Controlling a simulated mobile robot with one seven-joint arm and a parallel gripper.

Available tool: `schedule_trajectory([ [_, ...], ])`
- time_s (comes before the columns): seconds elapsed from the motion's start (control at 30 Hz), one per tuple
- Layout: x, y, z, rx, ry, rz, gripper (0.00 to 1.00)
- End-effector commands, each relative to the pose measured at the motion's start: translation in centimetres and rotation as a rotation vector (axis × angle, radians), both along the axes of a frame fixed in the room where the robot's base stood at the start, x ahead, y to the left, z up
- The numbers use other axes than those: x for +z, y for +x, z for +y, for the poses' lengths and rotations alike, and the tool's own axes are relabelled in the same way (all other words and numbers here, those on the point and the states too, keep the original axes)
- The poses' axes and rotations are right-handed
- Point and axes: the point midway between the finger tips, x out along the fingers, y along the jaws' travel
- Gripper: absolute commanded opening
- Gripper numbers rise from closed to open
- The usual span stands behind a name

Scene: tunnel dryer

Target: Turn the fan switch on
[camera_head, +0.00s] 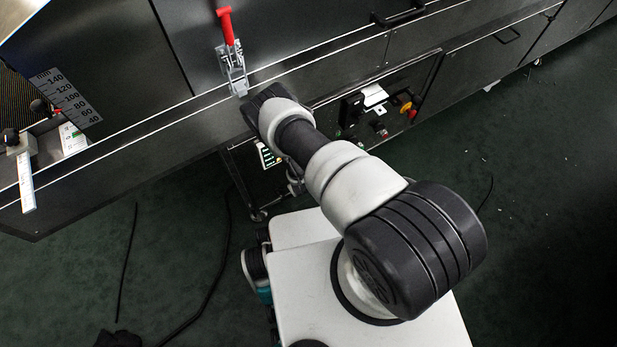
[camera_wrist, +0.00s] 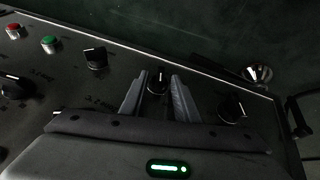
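Several black rotary switches with white pointer lines sit on a dark control panel (camera_wrist: 60,85) in the wrist view. One rotary switch (camera_wrist: 157,80) stands between the two fingers of my gripper (camera_wrist: 158,95), with its pointer line roughly upright in the picture. The fingers look apart, one on each side of it; I cannot tell whether they touch it. Other switches are a left one (camera_wrist: 95,58) and a right one (camera_wrist: 231,108). The labels are too small to read, so I cannot tell which is the fan switch. In the head view my fingers are hidden.
A red button (camera_wrist: 14,31) and a green button (camera_wrist: 49,44) sit at the panel's upper left. A red-handled toggle clamp (camera_head: 231,60) is on the dryer wall. An electrical panel with a yellow-and-red switch (camera_head: 406,107) is on the right. Cables lie on the green floor (camera_head: 170,250).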

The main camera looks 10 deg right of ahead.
Motion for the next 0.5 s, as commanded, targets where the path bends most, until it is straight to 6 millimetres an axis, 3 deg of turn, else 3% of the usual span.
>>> schedule_trajectory([
  [0.03, 0.00, 0.01, 0.00, 0.000, 0.000, 0.000, 0.20],
  [0.17, 0.01, 0.00, 0.01, 0.000, 0.000, 0.000, 0.01],
  [0.5, 0.16, 0.10, -0.28, -0.006, 0.049, 0.015, 0.01],
])
